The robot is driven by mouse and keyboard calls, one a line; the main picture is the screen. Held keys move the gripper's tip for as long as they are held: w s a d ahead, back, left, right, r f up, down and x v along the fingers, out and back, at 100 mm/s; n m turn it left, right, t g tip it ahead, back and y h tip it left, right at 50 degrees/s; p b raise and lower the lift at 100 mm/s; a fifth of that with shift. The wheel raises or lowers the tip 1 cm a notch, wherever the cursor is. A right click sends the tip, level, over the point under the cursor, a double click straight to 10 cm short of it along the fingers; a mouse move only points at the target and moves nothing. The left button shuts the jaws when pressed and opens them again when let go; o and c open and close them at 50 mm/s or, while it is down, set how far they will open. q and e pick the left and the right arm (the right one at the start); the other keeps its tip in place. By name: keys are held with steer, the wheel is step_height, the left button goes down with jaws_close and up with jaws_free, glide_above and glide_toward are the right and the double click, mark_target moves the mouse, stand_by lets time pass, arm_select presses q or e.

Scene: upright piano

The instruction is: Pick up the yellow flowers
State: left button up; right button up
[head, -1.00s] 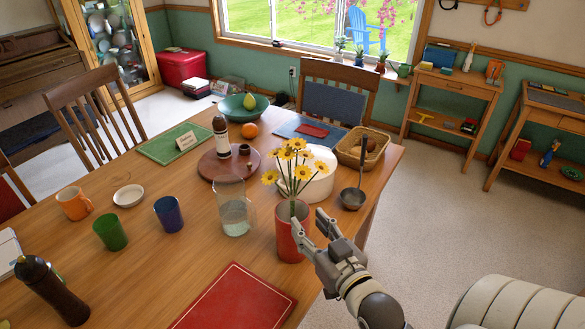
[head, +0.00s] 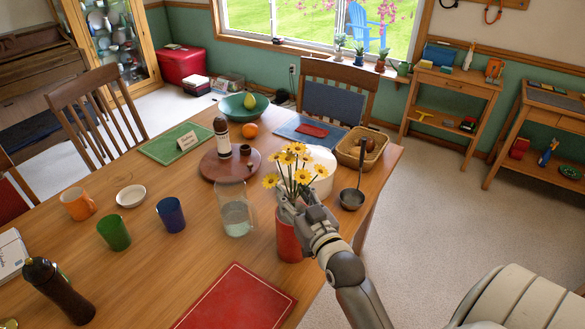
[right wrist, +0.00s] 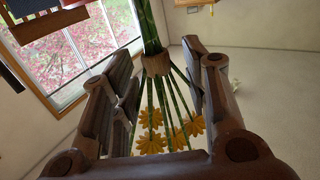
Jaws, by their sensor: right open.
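The yellow flowers (head: 293,165) stand upright in a red vase (head: 288,242) near the right side of the wooden table. My right gripper (head: 298,208) is at the stems, just above the vase rim, and hides part of both. In the right wrist view, the green stems (right wrist: 161,98) pass between the two open fingers (right wrist: 155,72), gathered by a brownish band. The yellow blooms show at the bottom of that view (right wrist: 168,132). I cannot tell whether a finger touches the stems. My left gripper is not in view.
A glass pitcher (head: 236,212) stands just left of the vase. A white round container (head: 322,172), a ladle (head: 352,192) and a basket (head: 370,148) are close behind and to the right. A red mat (head: 235,298) lies in front. Cups stand further left.

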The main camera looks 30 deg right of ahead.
steer(key=shift+w+d, duration=0.1)
steer(key=shift+w, duration=0.45)
steer(key=shift+s, duration=0.1)
jaws_close()
